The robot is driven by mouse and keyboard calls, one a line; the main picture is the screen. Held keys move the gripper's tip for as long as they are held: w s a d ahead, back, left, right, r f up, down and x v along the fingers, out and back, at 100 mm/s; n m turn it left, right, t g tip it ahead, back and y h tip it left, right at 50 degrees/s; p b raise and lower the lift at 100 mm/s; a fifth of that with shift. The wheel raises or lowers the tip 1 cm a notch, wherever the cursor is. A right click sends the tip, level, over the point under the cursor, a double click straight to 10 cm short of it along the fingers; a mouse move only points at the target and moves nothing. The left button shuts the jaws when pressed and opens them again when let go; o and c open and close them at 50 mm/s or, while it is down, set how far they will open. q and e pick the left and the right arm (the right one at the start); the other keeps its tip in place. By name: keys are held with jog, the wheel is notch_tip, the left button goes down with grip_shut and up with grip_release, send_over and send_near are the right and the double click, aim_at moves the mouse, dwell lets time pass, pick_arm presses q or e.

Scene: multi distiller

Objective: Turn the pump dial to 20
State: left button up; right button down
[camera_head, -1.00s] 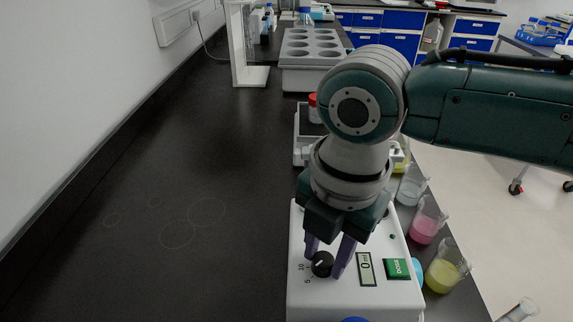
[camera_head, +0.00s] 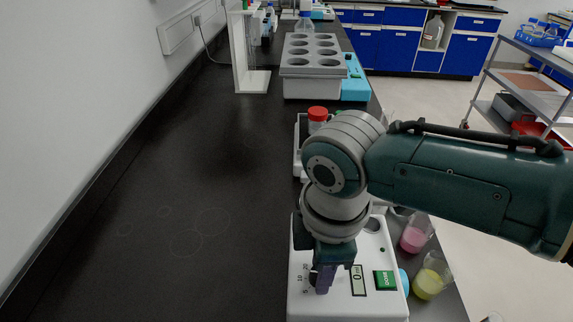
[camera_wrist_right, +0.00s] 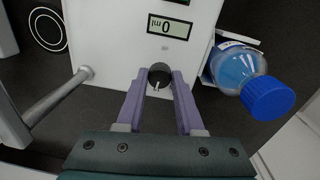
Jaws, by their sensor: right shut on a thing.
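The white pump (camera_head: 330,300) stands on the dark bench at the bottom middle of the head view. Its display (camera_head: 358,281) reads 0, and the numbers 5, 10 and 20 are printed by the dial. The black dial (camera_wrist_right: 159,75) sits between the purple fingers of my right gripper (camera_wrist_right: 159,80) in the wrist view. The right gripper (camera_head: 322,282) points down and is shut on the dial. In the head view the fingers hide most of the dial. A green DOSE button (camera_head: 385,280) is right of the display. My left gripper is not in view.
Beakers with pink (camera_head: 415,235) and yellow (camera_head: 432,276) liquid stand right of the pump. A blue-capped bottle (camera_wrist_right: 266,97) is close by in the wrist view. A red-capped jar (camera_head: 317,117) and a grey rack (camera_head: 312,68) are behind. The bench's left side is clear.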

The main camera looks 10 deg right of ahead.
jog(key=m+p, duration=0.1)
jog(key=m, duration=0.3)
jog(key=shift+a+r, duration=0.1)
jog(key=shift+m+p, duration=0.45)
jog(key=shift+m, duration=1.35)
jog(key=c, duration=0.5)
grip_release()
jog(key=shift+c, duration=0.2)
